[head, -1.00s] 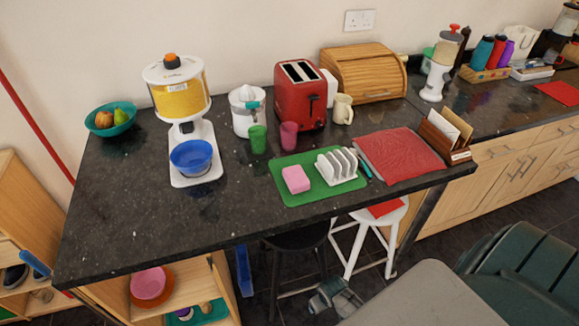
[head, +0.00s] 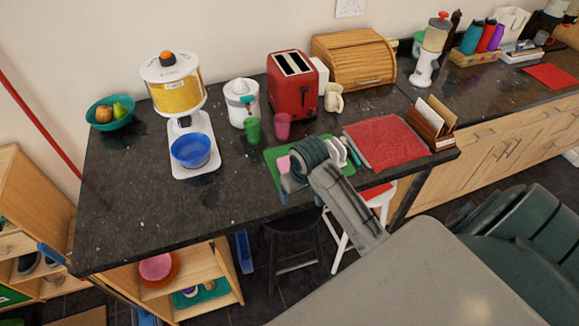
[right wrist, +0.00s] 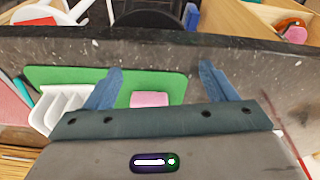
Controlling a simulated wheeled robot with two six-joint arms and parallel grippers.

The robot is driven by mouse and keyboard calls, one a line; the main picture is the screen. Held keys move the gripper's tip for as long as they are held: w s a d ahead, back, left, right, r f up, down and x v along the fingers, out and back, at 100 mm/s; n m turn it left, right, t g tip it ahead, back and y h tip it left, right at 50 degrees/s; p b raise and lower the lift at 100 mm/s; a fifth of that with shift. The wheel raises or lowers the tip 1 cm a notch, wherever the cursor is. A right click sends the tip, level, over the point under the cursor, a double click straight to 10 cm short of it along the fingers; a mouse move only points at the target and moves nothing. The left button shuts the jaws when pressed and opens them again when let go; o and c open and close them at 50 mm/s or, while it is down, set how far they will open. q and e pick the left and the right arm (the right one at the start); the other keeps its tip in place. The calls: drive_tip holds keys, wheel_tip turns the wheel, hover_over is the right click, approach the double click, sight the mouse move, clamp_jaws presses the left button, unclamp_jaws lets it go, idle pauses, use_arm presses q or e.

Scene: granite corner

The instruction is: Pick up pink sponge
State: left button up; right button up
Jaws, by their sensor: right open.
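The pink sponge (head: 283,164) lies on the green board (head: 271,158) near the counter's front edge, partly hidden by my right arm in the head view. In the right wrist view the sponge (right wrist: 149,99) shows beyond the gripper body, between the two blue fingers and nearer the left one. My right gripper (right wrist: 160,78) is open and empty, above the board. In the head view the right gripper (head: 287,187) is largely covered by its own wrist. My left gripper is not in view.
A white toast rack (right wrist: 65,104) stands on the board beside the sponge. Green (head: 253,129) and pink (head: 282,126) cups and a red toaster (head: 293,86) stand behind. A red cloth (head: 386,143) lies to the right.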

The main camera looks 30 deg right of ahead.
drive_tip(key=w+d+r+m, duration=0.1)
drive_tip(key=w+d+r, duration=0.3)
drive_tip(key=w+r, duration=0.45)
drive_tip(key=shift+g, duration=0.4)
drive_tip(key=f, duration=0.1)
drive_tip(key=w+f, duration=0.1)
drive_tip(key=f, duration=0.3)
drive_tip(key=shift+w+d, duration=0.1)
drive_tip(key=shift+w, duration=0.25)
drive_tip(key=f+p, duration=0.2)
drive_tip(key=f, duration=0.1)
drive_tip(key=f+p, duration=0.1)
drive_tip(key=shift+w+a+f, duration=0.25)
drive_tip(key=shift+w+f, duration=0.05)
drive_tip(key=shift+w+d+f, duration=0.1)
drive_tip(key=shift+f, duration=0.3)
drive_tip(key=shift+f, duration=0.25)
drive_tip(key=c, duration=1)
